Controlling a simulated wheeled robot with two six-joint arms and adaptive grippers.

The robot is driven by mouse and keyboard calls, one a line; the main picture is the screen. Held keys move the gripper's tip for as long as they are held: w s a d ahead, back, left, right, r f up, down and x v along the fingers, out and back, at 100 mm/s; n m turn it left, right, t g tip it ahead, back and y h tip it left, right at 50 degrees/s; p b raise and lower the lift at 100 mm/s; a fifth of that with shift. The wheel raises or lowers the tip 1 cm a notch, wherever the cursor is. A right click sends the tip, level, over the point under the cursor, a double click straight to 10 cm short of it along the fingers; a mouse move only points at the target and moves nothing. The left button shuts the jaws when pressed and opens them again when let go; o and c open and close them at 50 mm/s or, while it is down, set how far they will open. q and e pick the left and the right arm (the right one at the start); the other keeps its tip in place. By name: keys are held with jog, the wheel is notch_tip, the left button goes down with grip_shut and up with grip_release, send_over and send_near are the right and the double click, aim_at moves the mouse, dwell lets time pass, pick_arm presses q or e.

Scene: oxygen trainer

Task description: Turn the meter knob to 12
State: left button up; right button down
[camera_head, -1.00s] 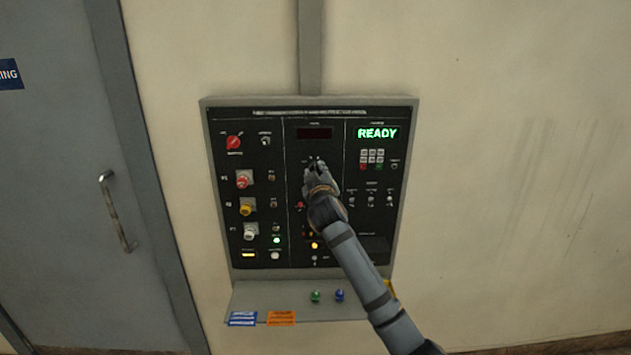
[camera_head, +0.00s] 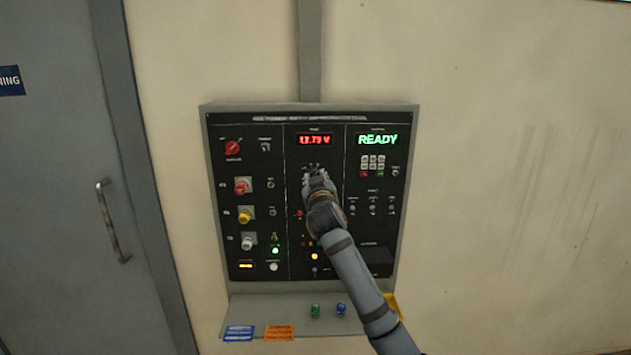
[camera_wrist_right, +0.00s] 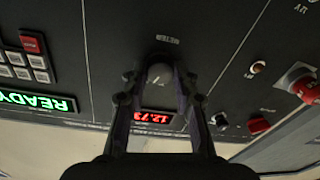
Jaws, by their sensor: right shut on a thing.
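In the head view the gripper hides the knob. Above the knob, the red meter display (camera_head: 314,140) is lit; in the right wrist view, upside down, it (camera_wrist_right: 153,117) reads about 12.73. The knob's pointer position is not clear. My left gripper is not in view.
A green READY display (camera_head: 377,140) and keypad (camera_head: 372,165) are to the right. Red (camera_head: 242,186), yellow (camera_head: 245,215) and white (camera_head: 248,241) knobs are at the left. A ledge (camera_head: 290,318) below holds small green and blue items. A grey door (camera_head: 60,200) stands left.

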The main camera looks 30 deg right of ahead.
jog(key=shift+f, duration=0.1)
jog(key=c, duration=1)
grip_release()
jog(key=shift+c, duration=0.2)
jog(key=v, duration=1.2)
